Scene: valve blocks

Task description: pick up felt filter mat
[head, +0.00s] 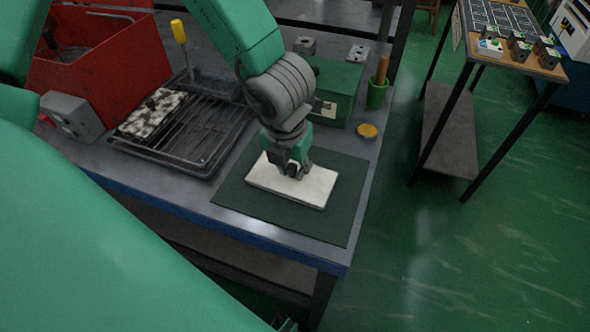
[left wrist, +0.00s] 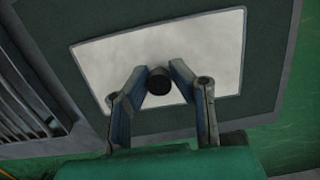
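A white, flat rectangular pad, which I take for the felt filter mat (head: 314,188), lies on a dark green mat (head: 236,192) near the front of the bench. The pad also fills the upper middle of the left wrist view (left wrist: 210,52). My left gripper (head: 292,172) points down over the middle of the pad. In the left wrist view the fingers (left wrist: 157,74) are apart, with a short dark round piece (left wrist: 159,81) between them. I cannot tell whether this piece belongs to the pad or whether the fingertips touch it. My right gripper is not recognisable in view.
A black rack tray (head: 205,135) with a speckled block (head: 152,112) stands left of the mat. The bench's right edge is close.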

